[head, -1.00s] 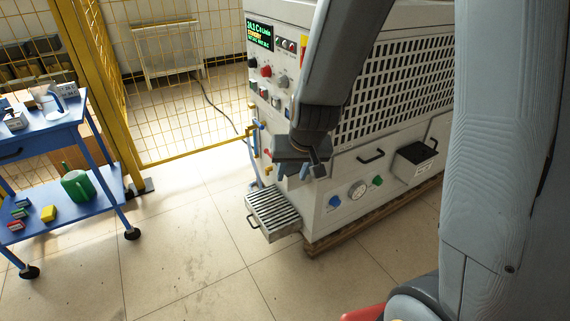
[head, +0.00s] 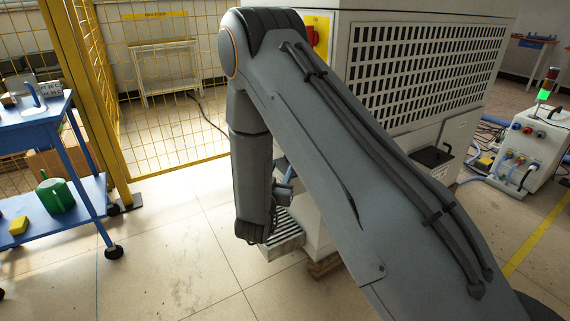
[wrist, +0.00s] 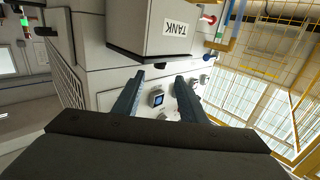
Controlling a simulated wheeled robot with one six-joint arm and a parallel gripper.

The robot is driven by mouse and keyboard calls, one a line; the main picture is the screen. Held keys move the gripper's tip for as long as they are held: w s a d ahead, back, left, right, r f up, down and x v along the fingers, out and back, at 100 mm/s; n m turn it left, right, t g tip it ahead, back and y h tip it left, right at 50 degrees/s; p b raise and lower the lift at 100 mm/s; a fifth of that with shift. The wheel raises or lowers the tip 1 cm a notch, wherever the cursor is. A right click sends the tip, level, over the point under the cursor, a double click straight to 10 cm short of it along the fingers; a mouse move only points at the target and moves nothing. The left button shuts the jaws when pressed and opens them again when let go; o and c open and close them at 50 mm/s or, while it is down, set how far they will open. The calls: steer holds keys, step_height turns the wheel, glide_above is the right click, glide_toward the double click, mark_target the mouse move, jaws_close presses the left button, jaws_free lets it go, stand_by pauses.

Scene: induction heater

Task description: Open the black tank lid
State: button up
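The black tank lid (head: 432,156) shows flat on top of a small box on the white machine's side, right of my arm in the head view. It looks closed. In the wrist view a grey box labelled TANK (wrist: 178,28) is at the top centre, with a dark edge (wrist: 150,62) below it that may be the lid. My gripper (wrist: 160,92) has its two fingers apart with nothing between them. Its tips point toward the machine panel just below the TANK box and appear apart from it.
The white machine (head: 420,75) has a vented side and a slatted step (head: 285,238). A yellow mesh fence (head: 165,90) and a blue cart (head: 85,200) stand at left. A smaller white unit (head: 530,150) with hoses stands at right. The floor between cart and machine is clear.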

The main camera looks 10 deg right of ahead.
mark_target(286, 166)
steer(key=b+x, duration=0.1)
steer(key=x, duration=0.6)
steer(key=shift+c, duration=0.2)
jaws_close()
